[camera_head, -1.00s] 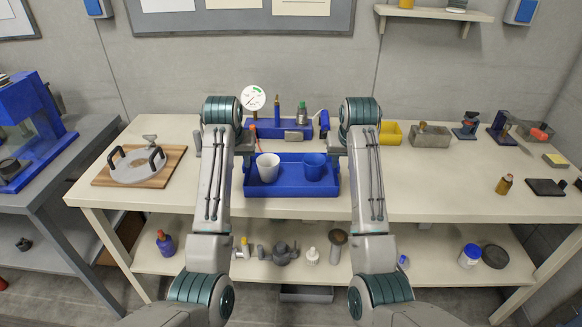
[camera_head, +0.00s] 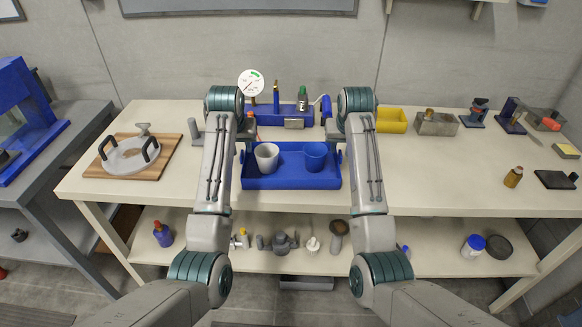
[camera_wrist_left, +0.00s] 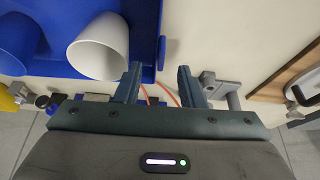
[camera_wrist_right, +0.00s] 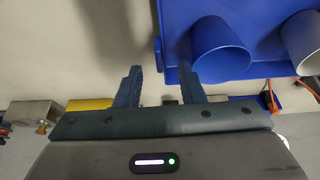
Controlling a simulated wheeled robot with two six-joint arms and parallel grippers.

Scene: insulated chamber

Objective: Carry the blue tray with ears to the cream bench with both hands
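The blue tray (camera_head: 290,183) lies on the cream bench (camera_head: 430,185). It holds a white cup (camera_head: 266,158) at left and a blue cup (camera_head: 314,156) at right. My left gripper (camera_head: 246,140) is at the tray's left end and my right gripper (camera_head: 335,140) at its right end. In the left wrist view, the open fingers (camera_wrist_left: 160,72) stand apart, with the tray's blue ear (camera_wrist_left: 162,52) just beyond and between the tips. In the right wrist view, the fingers (camera_wrist_right: 160,74) are also open, with the other ear (camera_wrist_right: 157,48) between and just ahead of the tips.
Behind the tray stands a blue tool holder (camera_head: 270,116) with a round gauge (camera_head: 251,83). A wooden board (camera_head: 151,170) with a handled grey disc is at left. A yellow bin (camera_head: 392,121) and a grey block (camera_head: 436,124) are at right.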

